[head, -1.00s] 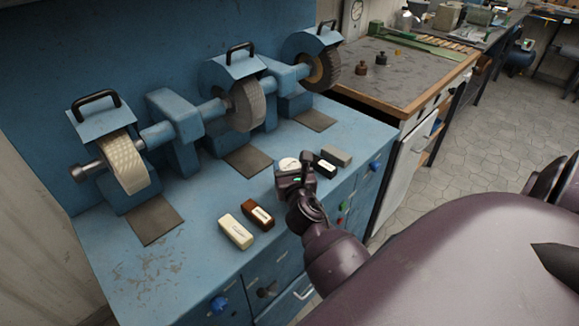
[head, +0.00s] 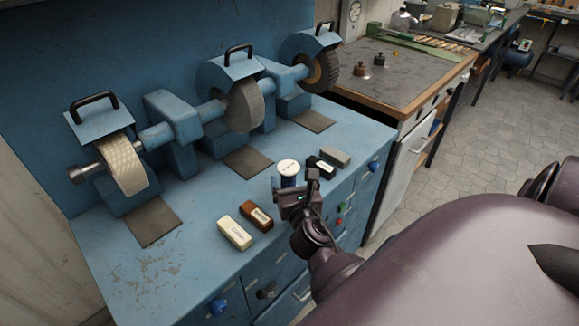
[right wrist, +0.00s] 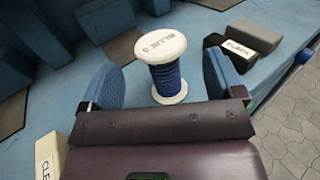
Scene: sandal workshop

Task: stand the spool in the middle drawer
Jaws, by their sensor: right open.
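The spool (head: 288,176) stands upright on the blue bench top, with white flanges and blue thread. In the right wrist view the spool (right wrist: 165,72) shows lettering on its top flange, partly reading "BLUE". My right gripper (head: 296,188) is open on the near side of the spool. Its two blue-padded fingers (right wrist: 162,84) are spread left and right, with the spool between or just beyond them and a gap on each side. The drawer fronts (head: 240,312) are on the bench's near face, partly hidden by my arm. I cannot tell which is the middle one. My left gripper is not in view.
A cream block (head: 234,233) and a brown block (head: 256,215) lie left of the gripper. A black block (head: 320,167) and a grey block (head: 336,157) lie right of the spool. Grinding and polishing wheels (head: 243,105) stand behind. Bare bench top lies at the left.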

